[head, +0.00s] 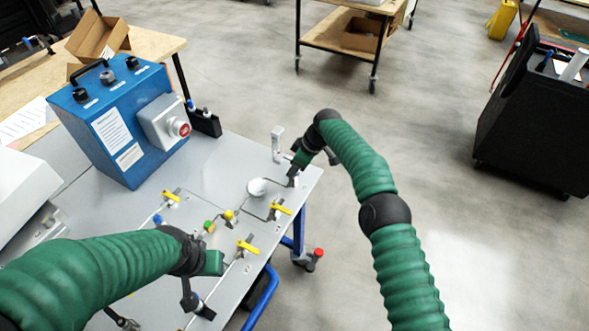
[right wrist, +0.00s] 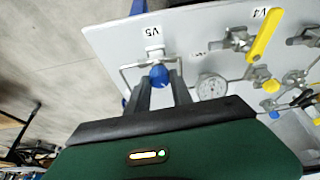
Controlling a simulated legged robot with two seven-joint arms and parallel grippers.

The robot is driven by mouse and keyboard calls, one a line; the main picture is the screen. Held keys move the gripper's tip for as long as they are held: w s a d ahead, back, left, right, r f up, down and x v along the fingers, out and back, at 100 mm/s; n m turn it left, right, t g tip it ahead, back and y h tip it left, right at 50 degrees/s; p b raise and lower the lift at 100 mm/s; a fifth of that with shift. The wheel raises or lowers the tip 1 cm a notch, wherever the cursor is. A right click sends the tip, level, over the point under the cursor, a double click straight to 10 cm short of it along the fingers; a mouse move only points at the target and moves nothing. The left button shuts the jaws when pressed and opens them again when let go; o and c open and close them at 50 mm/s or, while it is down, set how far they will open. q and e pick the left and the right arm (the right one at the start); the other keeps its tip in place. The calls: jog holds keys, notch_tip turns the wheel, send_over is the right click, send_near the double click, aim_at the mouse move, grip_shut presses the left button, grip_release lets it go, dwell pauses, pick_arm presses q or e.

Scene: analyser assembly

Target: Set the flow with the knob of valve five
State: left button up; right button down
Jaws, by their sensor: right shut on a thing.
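The knob of valve five (right wrist: 159,76) is blue and sits in a metal bracket below the V5 label (right wrist: 153,31) in the right wrist view. My right gripper (right wrist: 160,92) has its two dark fingers on either side of the knob and is shut on it. In the head view my right gripper (head: 293,178) is at the panel's far right corner, and the knob is hidden there. My left gripper (head: 213,264) hangs over the near part of the grey panel (head: 220,165); its fingertips are not clearly visible.
Yellow-handled valves (head: 248,247) and thin tubes cover the panel. A round gauge (head: 257,187) stands left of my right gripper; it also shows in the wrist view (right wrist: 212,87). A blue box with a red button (head: 125,125) stands at the back left.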

jog(key=shift+w+r+n, duration=0.1)
jog(key=shift+n, duration=0.2)
jog(key=c, duration=1.1)
grip_release()
jog(key=v, duration=1.6)
jog(key=shift+d+r, duration=0.25)
jog(key=shift+d, duration=0.05)
